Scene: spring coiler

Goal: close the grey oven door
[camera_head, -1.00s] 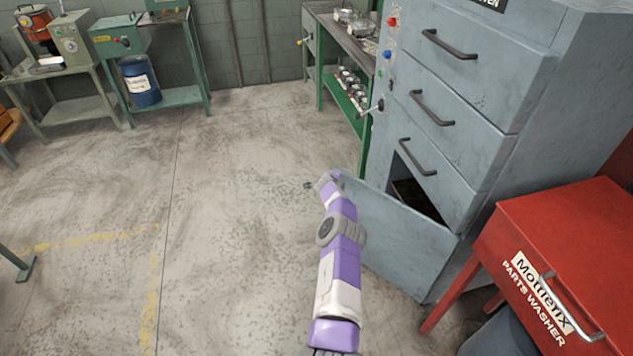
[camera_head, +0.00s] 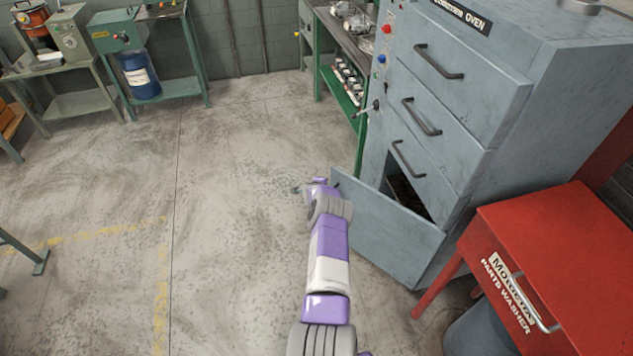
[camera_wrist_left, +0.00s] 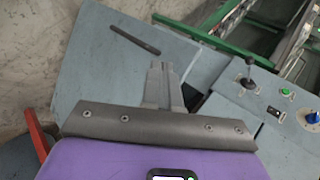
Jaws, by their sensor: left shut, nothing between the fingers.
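The grey oven door (camera_head: 390,232) is the lowest door of the grey oven (camera_head: 560,75). It stands partly open, its left edge swung out from the front, with a dark gap behind its top edge. In the left wrist view a grey panel (camera_wrist_left: 95,60) with a dark bar handle (camera_wrist_left: 135,40) fills the upper left. My left gripper (camera_head: 299,190) is near the door's free left edge. In the wrist view its shut, empty fingers (camera_wrist_left: 158,70) lie in front of the panel; I cannot tell whether they touch it. My right gripper is not in view.
A red parts washer (camera_head: 570,245) stands close to the right of the door. A green-framed bench (camera_head: 345,80) stands behind the oven's left side. Open concrete floor (camera_head: 225,190) lies left of my arm. Machine stands line the back wall.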

